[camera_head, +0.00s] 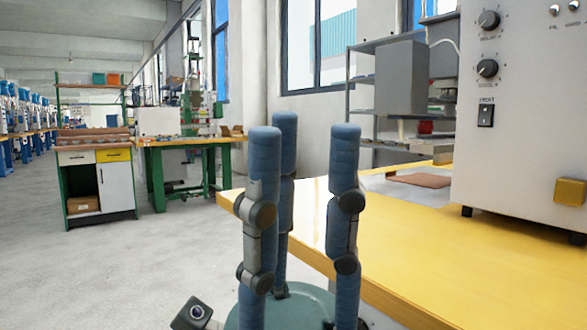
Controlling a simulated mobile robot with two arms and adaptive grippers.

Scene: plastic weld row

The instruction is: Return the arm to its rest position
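My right gripper (304,132) stands upright in the middle foreground. Its blue fingers with grey joints point up and are nearly parallel, with clear gaps between them. It is open and nothing is between the fingers. Its teal palm shows at the bottom edge of the picture, and the rest of the arm is out of view below. The gripper appears in front of the near left end of the yellow table (440,268); whether it touches the table cannot be told. My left gripper is not in view.
A white machine (523,120) with knobs and a switch stands on the yellow table at the right. A brown mat (420,180) lies behind it. A green-framed workbench (190,142) and a cabinet (117,182) stand farther back. Open floor (100,270) lies to the left.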

